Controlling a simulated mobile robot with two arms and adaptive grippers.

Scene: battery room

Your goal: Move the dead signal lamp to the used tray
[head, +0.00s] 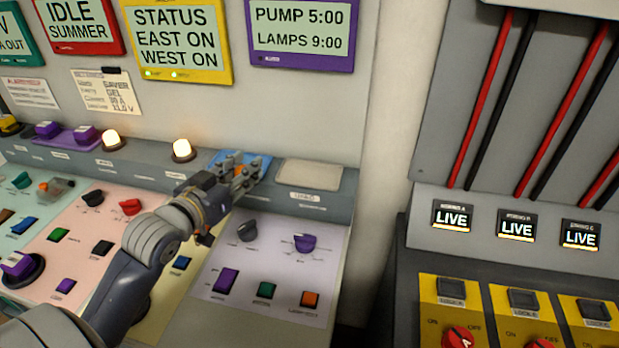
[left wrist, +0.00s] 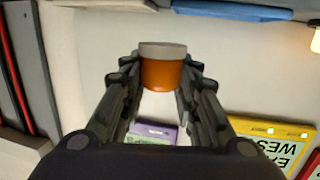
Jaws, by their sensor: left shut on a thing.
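My left gripper (head: 243,172) is shut on a lamp, above the sloped panel's back ledge. In the left wrist view this signal lamp (left wrist: 161,66) has an unlit orange body and a grey base, and sits between the fingers of my left gripper (left wrist: 160,80). In the head view the fingers mostly hide it. A blue tray (head: 262,160) lies just behind and partly hidden by the gripper. A pale grey tray (head: 310,174) is on the ledge to the right and looks empty; the label below it is too blurred to read surely. My right gripper is not in view.
Two lit lamps (head: 182,151) (head: 113,140) stand on the ledge to the left. Knobs and switches (head: 304,243) cover the sloped panel below. Display screens (head: 301,33) hang on the wall above. A cabinet with yellow lockout plates (head: 523,300) stands right.

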